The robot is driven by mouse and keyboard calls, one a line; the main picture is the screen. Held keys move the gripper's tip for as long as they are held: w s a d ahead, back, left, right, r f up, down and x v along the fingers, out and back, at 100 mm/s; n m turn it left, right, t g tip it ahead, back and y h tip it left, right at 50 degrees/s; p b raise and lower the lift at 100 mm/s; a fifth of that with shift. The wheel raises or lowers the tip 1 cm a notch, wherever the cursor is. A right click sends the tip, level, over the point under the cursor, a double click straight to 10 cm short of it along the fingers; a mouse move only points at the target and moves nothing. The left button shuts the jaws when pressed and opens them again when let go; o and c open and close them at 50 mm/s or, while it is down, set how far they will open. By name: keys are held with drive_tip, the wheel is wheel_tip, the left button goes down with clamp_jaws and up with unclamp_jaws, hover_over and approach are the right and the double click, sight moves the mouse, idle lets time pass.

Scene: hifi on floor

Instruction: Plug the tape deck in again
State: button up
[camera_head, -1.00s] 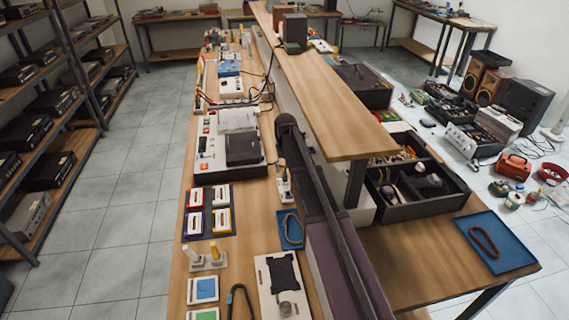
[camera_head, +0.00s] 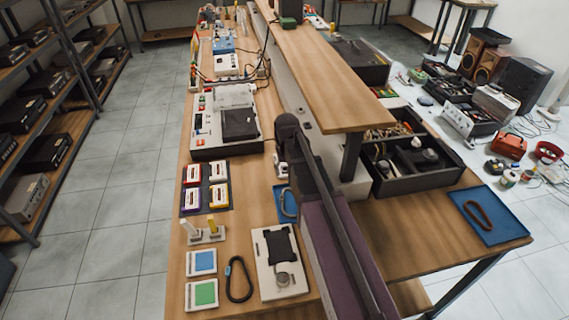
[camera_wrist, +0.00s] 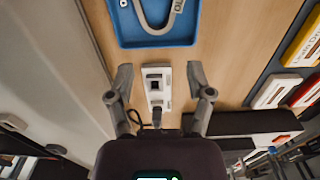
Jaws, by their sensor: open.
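The tape deck (camera_head: 224,128), a pale unit with a dark lid, stands on the bench left of my arm. A small white socket block (camera_wrist: 154,84) with a dark opening lies on the wood in the wrist view. It also shows beside my arm in the head view (camera_head: 281,166), partly hidden. A dark plug end with a cable (camera_wrist: 157,117) is at the block's near end; I cannot tell whether it is seated. My gripper (camera_wrist: 159,75) is open, with one finger on either side of the block and nothing held. My arm hides the gripper in the head view.
A blue tray (camera_wrist: 123,35) with a grey loop lies just beyond the socket block. A grey wall panel (camera_wrist: 60,60) runs along the left in the wrist view. Cassettes (camera_head: 205,186) lie in front of the deck. A raised wooden shelf (camera_head: 310,75) overhangs the bench.

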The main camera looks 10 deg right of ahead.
drive_tip(key=s, duration=0.6)
drive_tip(key=shift+s+a+f, duration=0.2)
drive_tip(key=shift+s+f, duration=0.05)
drive_tip(key=shift+r, duration=0.15)
drive_tip(key=shift+r+p, duration=2.3)
drive_tip(key=shift+r, duration=0.1)
drive_tip(key=s+d, duration=0.1)
drive_tip(key=s, duration=0.9)
drive_tip(key=shift+s+d, duration=0.2)
drive_tip(key=shift+d, duration=0.15)
